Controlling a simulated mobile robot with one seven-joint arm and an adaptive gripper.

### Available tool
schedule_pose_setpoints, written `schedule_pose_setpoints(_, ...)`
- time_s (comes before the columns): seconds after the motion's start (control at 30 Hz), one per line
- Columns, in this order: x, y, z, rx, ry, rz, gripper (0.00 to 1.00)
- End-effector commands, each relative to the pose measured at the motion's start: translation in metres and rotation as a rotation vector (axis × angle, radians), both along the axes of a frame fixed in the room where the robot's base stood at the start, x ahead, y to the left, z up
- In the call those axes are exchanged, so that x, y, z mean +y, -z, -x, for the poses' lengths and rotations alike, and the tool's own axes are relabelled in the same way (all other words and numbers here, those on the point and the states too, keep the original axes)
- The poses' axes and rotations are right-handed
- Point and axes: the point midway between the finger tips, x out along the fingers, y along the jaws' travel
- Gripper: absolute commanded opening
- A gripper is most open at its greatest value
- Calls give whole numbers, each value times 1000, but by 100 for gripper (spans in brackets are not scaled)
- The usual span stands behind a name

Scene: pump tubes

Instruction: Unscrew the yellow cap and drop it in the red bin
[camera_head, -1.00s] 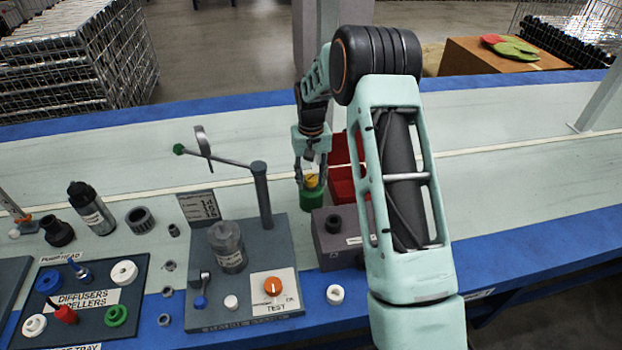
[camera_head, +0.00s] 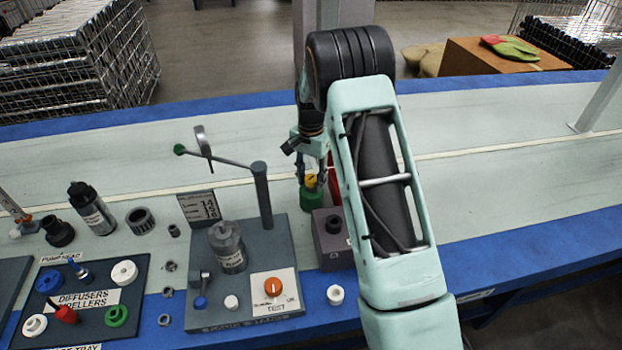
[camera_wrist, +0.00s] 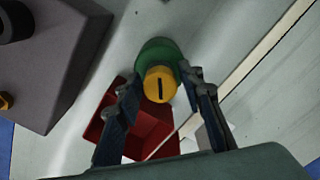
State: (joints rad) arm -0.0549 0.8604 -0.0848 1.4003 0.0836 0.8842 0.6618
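The yellow cap (camera_head: 311,180) sits on top of a green base (camera_head: 310,195) on the pale bench. In the wrist view the cap (camera_wrist: 160,86) shows a dark slot across its top, with the green base (camera_wrist: 157,50) behind it. My gripper (camera_wrist: 158,79) is open, with one finger on each side of the cap; a gap shows at the left finger, and contact at the right cannot be told. The red bin (camera_wrist: 150,132) lies close to the cap, partly behind my fingers. In the head view my arm hides most of the bin (camera_head: 333,182).
A dark grey block (camera_head: 330,238) stands just in front of the green base. The test stand (camera_head: 262,205) with its upright post and lever is to the left. Small parts and a tray (camera_head: 135,275) lie farther left. The bench behind is clear.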

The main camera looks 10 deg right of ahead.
Motion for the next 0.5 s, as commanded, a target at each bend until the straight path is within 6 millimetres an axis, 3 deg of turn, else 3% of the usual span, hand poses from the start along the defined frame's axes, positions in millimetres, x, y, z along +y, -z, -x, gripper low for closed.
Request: schedule_pose_setpoints(0.5, 1, -1, -1, 1, 437, 2, 35)
